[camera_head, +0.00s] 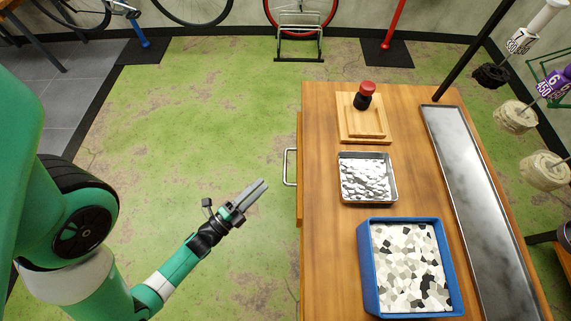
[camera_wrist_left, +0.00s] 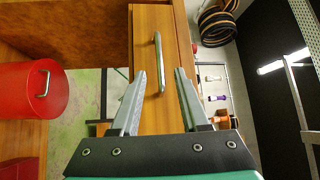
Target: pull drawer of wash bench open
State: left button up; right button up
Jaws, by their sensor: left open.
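The wash bench (camera_head: 320,250) is a wooden table on the right in the head view. Its drawer handle (camera_head: 290,167) is a silver bar that sticks out from the bench's left side. In the left wrist view the handle (camera_wrist_left: 159,62) stands on the wooden drawer front (camera_wrist_left: 158,110), between and beyond my two fingers. My left gripper (camera_head: 262,186) is open and empty, to the left of the handle and apart from it. It also shows in the left wrist view (camera_wrist_left: 160,75). The drawer appears closed. My right gripper is in neither view.
A red cylinder (camera_wrist_left: 68,90) shows in the wrist view. The green floor left of the bench is clear.

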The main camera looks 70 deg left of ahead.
aim_at(285, 164)
pick_arm(q)
jog(key=b+x, duration=0.1)
jog(key=x, duration=1)
jog(key=shift+w+d, duration=0.1)
jog(key=shift+d, duration=0.1)
grip_shut()
dwell(0.9)
